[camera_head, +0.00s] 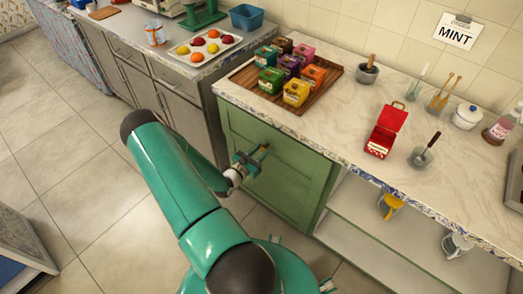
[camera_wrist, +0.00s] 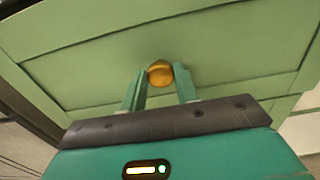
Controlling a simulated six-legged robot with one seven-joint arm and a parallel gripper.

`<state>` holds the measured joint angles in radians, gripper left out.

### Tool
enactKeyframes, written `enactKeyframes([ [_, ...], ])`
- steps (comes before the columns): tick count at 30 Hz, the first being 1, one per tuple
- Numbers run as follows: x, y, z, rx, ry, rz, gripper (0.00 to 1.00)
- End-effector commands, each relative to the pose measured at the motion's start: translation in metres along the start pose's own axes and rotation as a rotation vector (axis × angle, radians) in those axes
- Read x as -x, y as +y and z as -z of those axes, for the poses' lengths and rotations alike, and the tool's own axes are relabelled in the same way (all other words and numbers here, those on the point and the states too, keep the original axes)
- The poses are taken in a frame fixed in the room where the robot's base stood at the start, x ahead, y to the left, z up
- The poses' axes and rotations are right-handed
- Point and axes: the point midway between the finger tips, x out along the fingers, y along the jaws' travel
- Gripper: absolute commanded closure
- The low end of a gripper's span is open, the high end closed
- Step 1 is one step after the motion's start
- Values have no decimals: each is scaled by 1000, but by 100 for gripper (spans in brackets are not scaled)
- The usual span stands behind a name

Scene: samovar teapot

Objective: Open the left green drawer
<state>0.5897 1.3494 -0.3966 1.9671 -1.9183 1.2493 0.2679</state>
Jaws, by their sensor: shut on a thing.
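The green drawer front (camera_head: 290,185) is set in the cabinet under the marble counter, at the left end, and looks flush with it. It also fills the upper part of the wrist view (camera_wrist: 95,70). A round brass knob (camera_wrist: 160,72) sits on the front, between my two fingertips. My gripper (camera_wrist: 160,84) is shut on this knob, one finger on each side. In the head view my gripper (camera_head: 252,161) reaches the green front from the left, and the knob is partly hidden by the fingers.
On the counter stand a wooden tray (camera_head: 246,77) with several coloured tea boxes, a red box (camera_head: 384,132) and a mortar (camera_head: 367,74). Open shelves (camera_head: 355,225) lie right of the green front. Grey cabinets (camera_head: 190,125) stand left. Tiled floor (camera_head: 70,170) lies clear at left.

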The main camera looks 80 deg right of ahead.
Motion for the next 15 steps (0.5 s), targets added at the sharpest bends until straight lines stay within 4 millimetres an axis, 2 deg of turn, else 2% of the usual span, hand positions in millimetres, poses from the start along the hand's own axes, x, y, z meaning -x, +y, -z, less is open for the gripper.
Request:
enactKeyframes([
  [8,54,2,0,2,2,-7,100],
  [15,120,2,0,1,1,-9,100],
])
